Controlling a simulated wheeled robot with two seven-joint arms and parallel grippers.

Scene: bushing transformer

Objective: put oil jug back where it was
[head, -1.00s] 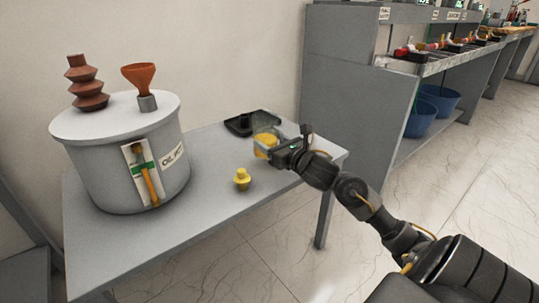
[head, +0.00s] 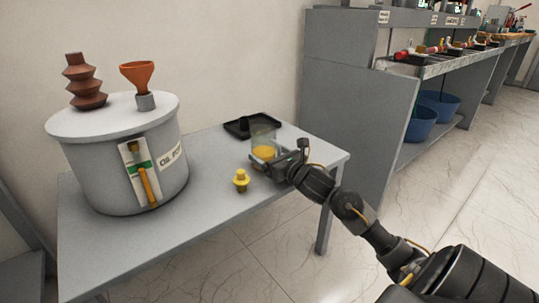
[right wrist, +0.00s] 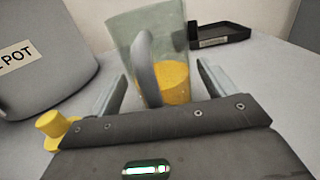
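The oil jug (head: 264,146) is a clear jug with yellow oil in its lower part. It stands about upright at the right end of the grey table (head: 215,200), in front of a black tray (head: 268,123). In the right wrist view the jug (right wrist: 176,78) has its grey handle (right wrist: 146,65) towards me. My right gripper (right wrist: 162,88) is open, with its fingers spread on either side of the handle and apart from it. The jug's base is partly hidden by the gripper. My left gripper is not in view.
A yellow cap-like piece (head: 241,180) stands on the table left of my gripper. A large grey oil pot (head: 110,160) fills the table's left end, with an orange funnel (head: 138,75) and a brown bushing (head: 84,82) on top. A grey shelf unit (head: 360,110) stands to the right.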

